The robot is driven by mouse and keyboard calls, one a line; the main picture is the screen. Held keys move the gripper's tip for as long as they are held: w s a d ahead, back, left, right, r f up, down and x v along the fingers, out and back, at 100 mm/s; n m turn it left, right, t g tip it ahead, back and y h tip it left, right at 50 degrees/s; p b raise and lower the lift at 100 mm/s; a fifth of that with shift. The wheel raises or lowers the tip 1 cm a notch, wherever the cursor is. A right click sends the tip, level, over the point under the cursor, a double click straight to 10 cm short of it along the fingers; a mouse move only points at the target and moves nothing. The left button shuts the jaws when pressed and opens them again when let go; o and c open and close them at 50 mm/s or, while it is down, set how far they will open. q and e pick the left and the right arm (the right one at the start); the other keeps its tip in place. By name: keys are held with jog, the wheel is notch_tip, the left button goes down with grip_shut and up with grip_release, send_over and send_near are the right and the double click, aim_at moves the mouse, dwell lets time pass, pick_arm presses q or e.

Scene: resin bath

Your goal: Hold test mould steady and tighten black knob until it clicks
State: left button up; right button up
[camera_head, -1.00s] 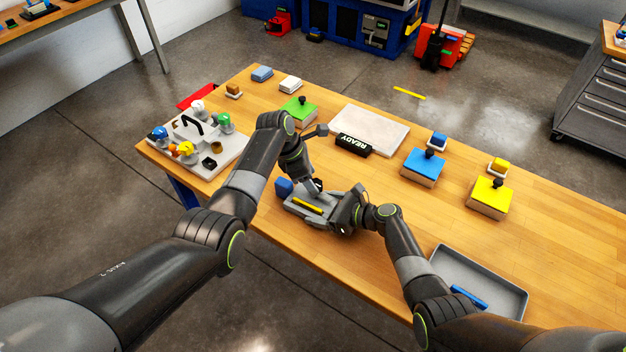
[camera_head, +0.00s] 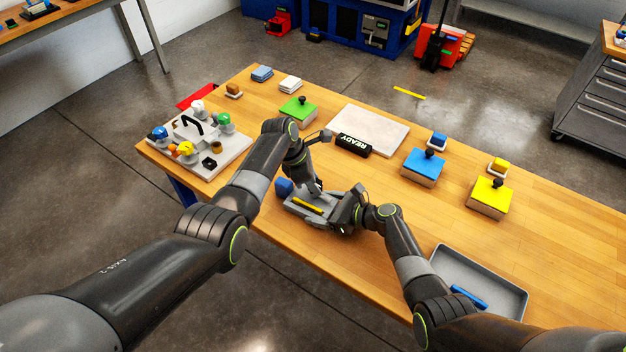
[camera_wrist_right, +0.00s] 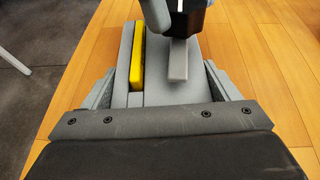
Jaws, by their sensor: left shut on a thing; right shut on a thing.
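The test mould (camera_head: 300,212) is a low grey block with a yellow strip (camera_head: 307,205) on top, near the table's front edge. It also fills the middle of the right wrist view (camera_wrist_right: 122,70). My right gripper (camera_wrist_right: 160,88) is shut on the mould, one finger along each side. My left gripper (camera_head: 314,188) comes down from above onto the mould's far part and is shut on the black knob. The black knob (camera_wrist_right: 192,18), with a pale mark, shows at the top of the right wrist view; the left gripper mostly hides it in the head view.
A blue piece (camera_head: 284,187) is at the mould's left end. A black READY sign (camera_head: 353,145) and a pale slab (camera_head: 372,128) lie behind. A grey tray (camera_head: 480,277) with a blue item is at right. A white fixture board (camera_head: 232,150) is at left.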

pick_arm(q)
jog(key=shift+w+m+g, duration=0.15)
jog(key=shift+m+g, duration=0.35)
jog(key=shift+m, duration=1)
jog(key=o, duration=1)
jog(key=shift+r, duration=0.1)
jog(key=v, duration=1.1)
jog(key=shift+a+r, duration=0.2)
jog(key=shift+r, duration=0.1)
jog(key=shift+w, duration=0.1)
